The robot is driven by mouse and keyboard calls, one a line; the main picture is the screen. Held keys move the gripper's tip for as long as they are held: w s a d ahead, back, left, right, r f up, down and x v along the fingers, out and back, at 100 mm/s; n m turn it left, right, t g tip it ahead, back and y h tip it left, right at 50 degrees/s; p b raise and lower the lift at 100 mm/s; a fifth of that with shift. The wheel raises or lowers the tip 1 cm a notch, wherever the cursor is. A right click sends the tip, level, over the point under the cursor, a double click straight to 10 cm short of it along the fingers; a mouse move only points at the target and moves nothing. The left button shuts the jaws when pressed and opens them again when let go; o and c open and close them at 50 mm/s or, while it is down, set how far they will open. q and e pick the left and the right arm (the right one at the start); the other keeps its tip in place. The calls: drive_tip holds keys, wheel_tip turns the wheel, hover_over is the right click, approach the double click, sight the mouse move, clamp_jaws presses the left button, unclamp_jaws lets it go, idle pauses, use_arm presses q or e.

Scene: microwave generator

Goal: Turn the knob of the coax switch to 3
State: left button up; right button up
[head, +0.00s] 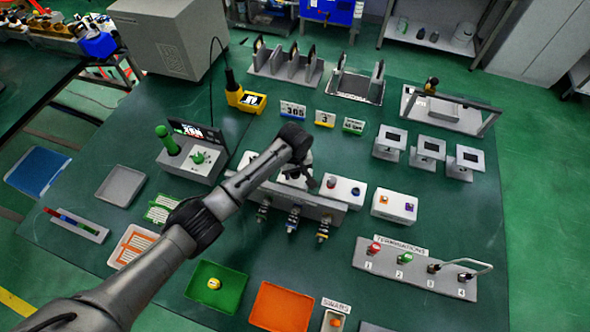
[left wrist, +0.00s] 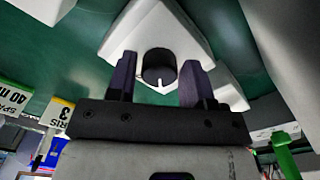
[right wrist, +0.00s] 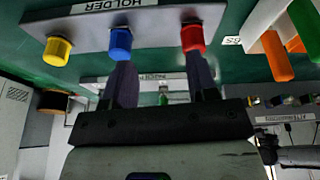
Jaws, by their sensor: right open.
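The coax switch's black round knob (left wrist: 159,68) sits on a white housing (left wrist: 158,22) in the left wrist view. A small white pointed mark shows at the knob's edge. My left gripper (left wrist: 158,60) is open, one finger on each side of the knob with visible gaps. In the head view my left gripper (head: 298,172) hides the knob, above the switch unit in mid table. The position numbers cannot be read. My right gripper (right wrist: 163,75) is open and empty in the right wrist view, near a holder strip; it does not show in the head view.
Connectors (head: 293,221) stand in front of the switch unit. A box with a green knob (head: 198,157) is to its left, a small button box (head: 394,206) to its right. A card reading 3 (head: 325,118) stands behind. Blue (right wrist: 120,42) and red caps (right wrist: 192,38) are near my right fingers.

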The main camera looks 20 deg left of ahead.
use_arm(q)
drive_tip(key=c, duration=0.6)
drive_tip(key=shift+r+m+p, duration=0.2)
drive_tip(key=shift+m+p, duration=0.4)
drive_tip(key=shift+p, duration=0.3)
drive_tip(key=shift+c, duration=0.2)
use_arm(e)
drive_tip(key=shift+r, duration=0.9)
use_arm(q)
drive_tip(key=shift+m+p, duration=1.2)
drive_tip(key=shift+p, duration=0.05)
drive_tip(key=m+p, duration=0.2)
drive_tip(key=m, duration=0.1)
drive_tip(key=shift+m, duration=0.3)
drive_tip(key=m+p, duration=0.1)
drive_tip(key=m, duration=0.1)
drive_tip(key=shift+f+m, duration=0.1)
drive_tip(key=shift+m, duration=0.2)
drive_tip(key=m+p, duration=0.1)
drive_tip(key=m, duration=0.2)
drive_tip(key=shift+m, duration=0.3)
drive_tip(key=m, duration=0.3)
drive_tip(key=shift+f+m+p, duration=0.1)
drive_tip(key=shift+m+p, duration=0.25)
drive_tip(key=shift+m, duration=1.35)
use_arm(e)
wheel_tip(320, 180, up, 7)
drive_tip(key=shift+r, duration=0.15)
